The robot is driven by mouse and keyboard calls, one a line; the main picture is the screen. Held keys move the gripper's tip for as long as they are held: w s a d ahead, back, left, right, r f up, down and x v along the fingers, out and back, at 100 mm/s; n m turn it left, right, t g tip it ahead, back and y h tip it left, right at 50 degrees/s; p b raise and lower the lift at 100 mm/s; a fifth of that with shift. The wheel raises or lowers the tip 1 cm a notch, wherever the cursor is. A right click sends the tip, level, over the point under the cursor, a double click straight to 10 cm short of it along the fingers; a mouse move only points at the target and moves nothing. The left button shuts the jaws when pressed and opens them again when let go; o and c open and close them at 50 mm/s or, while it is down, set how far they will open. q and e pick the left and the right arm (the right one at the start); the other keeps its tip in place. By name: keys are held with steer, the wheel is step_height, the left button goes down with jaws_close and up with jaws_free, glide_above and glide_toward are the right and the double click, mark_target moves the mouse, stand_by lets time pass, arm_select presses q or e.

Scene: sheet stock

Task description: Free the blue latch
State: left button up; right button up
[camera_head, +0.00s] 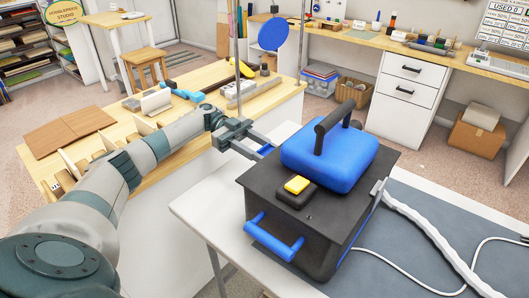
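A black box-shaped machine (262,193) stands on the grey-white table at right. It has a blue padded top (328,156) with a black handle (334,115), and a yellow switch (297,184) on a black block. A blue bar (272,237) sticks out from its front left side. My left gripper (262,150) is at the machine's far left corner, with its fingers apart. A small blue strip (245,150) shows between the fingers. I cannot tell whether it is the latch, or whether the fingers touch it. My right gripper is not in view.
A white ribbed hose (430,232) and a thin white cable run over the table (400,250) on the right. A wooden workbench (90,95) with tools and boards lies at left. Thin metal posts rise behind the machine. The table's right part is mostly clear.

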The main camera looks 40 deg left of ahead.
arm_select(q)
steer(key=o, duration=1)
steer(key=shift+o, duration=0.2)
steer(key=shift+r, duration=0.15)
